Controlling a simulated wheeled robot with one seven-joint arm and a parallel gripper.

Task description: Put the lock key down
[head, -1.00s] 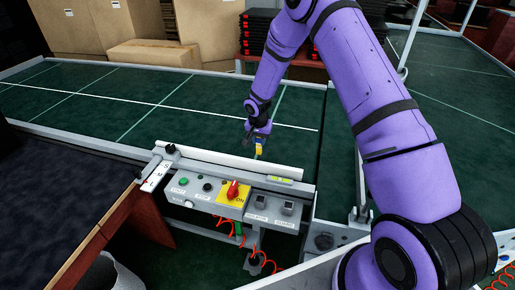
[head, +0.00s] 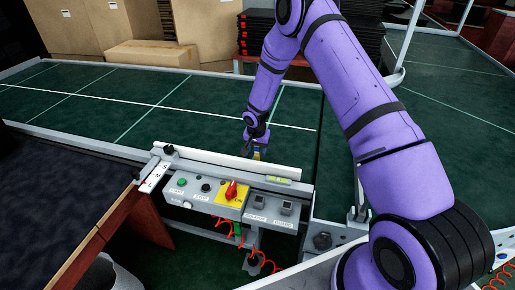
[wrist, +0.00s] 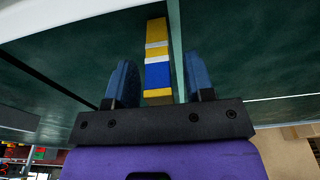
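A slim yellow piece with blue and white bands, seemingly the lock key (wrist: 157,50), shows in the wrist view between my fingers. My gripper (wrist: 161,82) has its two blue fingers spread, with a gap visible on each side of the piece. In the head view my gripper (head: 256,146) points down just behind the pale rail of the control panel, over the near edge of the green conveyor. Only a small yellow bit of the piece (head: 258,155) shows there. I cannot tell whether its lower end touches the belt.
The control panel (head: 205,206) carries buttons and a red switch (head: 231,189) on a yellow plate. The pale rail (head: 225,163) stands close in front of my gripper. The green conveyor (head: 120,105) is clear to the left. Cardboard boxes (head: 150,53) stand behind it.

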